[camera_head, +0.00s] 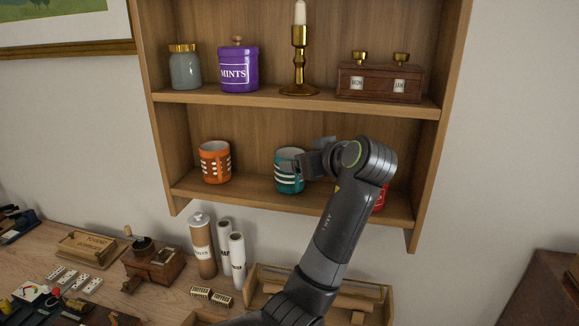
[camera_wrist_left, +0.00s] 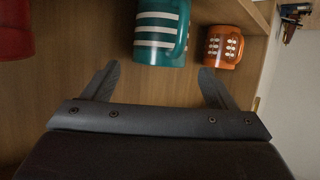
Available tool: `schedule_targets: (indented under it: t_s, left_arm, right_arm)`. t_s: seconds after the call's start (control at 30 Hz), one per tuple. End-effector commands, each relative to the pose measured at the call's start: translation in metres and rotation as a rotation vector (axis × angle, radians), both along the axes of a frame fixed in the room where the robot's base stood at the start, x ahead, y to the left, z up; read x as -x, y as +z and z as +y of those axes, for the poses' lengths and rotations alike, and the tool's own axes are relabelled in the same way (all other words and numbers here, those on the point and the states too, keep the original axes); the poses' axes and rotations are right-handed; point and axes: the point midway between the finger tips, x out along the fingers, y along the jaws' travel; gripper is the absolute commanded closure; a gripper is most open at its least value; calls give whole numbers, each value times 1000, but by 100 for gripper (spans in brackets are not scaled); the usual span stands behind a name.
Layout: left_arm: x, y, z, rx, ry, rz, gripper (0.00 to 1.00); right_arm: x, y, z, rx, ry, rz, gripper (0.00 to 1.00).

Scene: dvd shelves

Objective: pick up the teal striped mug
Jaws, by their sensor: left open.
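The teal striped mug (camera_head: 288,172), with white bands, stands on the lower shelf, its right side partly hidden by my left gripper (camera_head: 312,156). In the left wrist view the teal striped mug (camera_wrist_left: 162,32) is at the top centre, cut off by the frame edge. My left gripper (camera_wrist_left: 160,68) is open there, its two fingers spread apart with nothing held between them. The mug appears just past the fingertips; I cannot tell whether they touch it. My right gripper is not in view.
An orange mug (camera_head: 215,162) stands left of the teal one. A red mug (camera_head: 380,197) is mostly hidden behind my arm. The upper shelf (camera_head: 270,98) above holds a purple mints jar (camera_head: 238,70), a candlestick (camera_head: 299,60) and a wooden calendar box (camera_head: 379,83).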

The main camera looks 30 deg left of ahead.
Motion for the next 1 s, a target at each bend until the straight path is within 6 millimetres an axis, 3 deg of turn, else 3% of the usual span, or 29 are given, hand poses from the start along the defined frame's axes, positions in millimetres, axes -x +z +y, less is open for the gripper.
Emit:
schedule_targets:
  t_s: [0.17, 0.63, 0.93, 1.0]
  left_arm:
    - [-8, -5, 12, 0, 0, 0, 21]
    - [-32, -22, 49, -1, 0, 3, 21]
    - [-35, -27, 52, 3, -2, 0, 21]
    - [-35, -27, 52, 3, -2, 0, 29]
  right_arm:
    - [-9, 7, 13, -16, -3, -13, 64]
    - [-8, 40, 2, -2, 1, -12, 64]
    - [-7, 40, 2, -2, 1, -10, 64]
    - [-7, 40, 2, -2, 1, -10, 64]
